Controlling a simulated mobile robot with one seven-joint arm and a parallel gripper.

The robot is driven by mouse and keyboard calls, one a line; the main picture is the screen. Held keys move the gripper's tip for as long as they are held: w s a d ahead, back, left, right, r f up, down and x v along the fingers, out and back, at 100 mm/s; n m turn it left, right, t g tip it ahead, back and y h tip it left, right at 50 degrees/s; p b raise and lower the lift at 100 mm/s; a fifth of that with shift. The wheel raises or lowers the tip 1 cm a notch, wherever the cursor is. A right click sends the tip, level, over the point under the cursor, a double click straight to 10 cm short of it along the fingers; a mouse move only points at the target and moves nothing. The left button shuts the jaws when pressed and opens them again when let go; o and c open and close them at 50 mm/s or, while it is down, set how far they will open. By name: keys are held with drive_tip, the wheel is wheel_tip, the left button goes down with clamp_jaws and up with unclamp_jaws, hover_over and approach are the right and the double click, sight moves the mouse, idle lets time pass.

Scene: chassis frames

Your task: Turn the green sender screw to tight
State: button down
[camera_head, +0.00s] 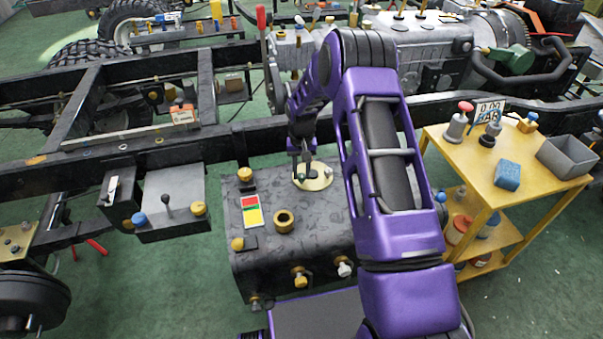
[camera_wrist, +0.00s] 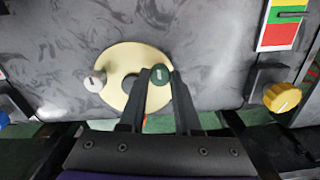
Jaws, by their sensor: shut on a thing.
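The green sender screw (camera_wrist: 159,75) is a small dark green knob with a pale mark, at the right edge of a round cream sender plate (camera_wrist: 122,58) in the wrist view. My gripper (camera_wrist: 160,80) is shut on the screw, one finger on each side of it. A white screw (camera_wrist: 95,82) sits at the plate's left edge, and a dark round hub is at its middle. In the head view the plate (camera_head: 322,180) lies on top of the dark tank (camera_head: 290,245). My gripper (camera_head: 302,180) reaches down to its left part, and the screw cannot be made out there.
A yellow knob (camera_wrist: 282,97) and a red, yellow and green label (camera_wrist: 280,30) are right of the plate in the wrist view. An open brass filler neck (camera_head: 284,221) stands on the tank. A yellow cart (camera_head: 480,185) with tools is at the right.

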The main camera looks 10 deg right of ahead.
sight(301, 176)
drive_tip(key=shift+m, duration=0.3)
drive_tip(key=c, duration=0.6)
unclamp_jaws()
wheel_tip(301, 176, up, 17)
drive_tip(key=p, duration=0.2)
drive_tip(key=shift+r, duration=0.2)
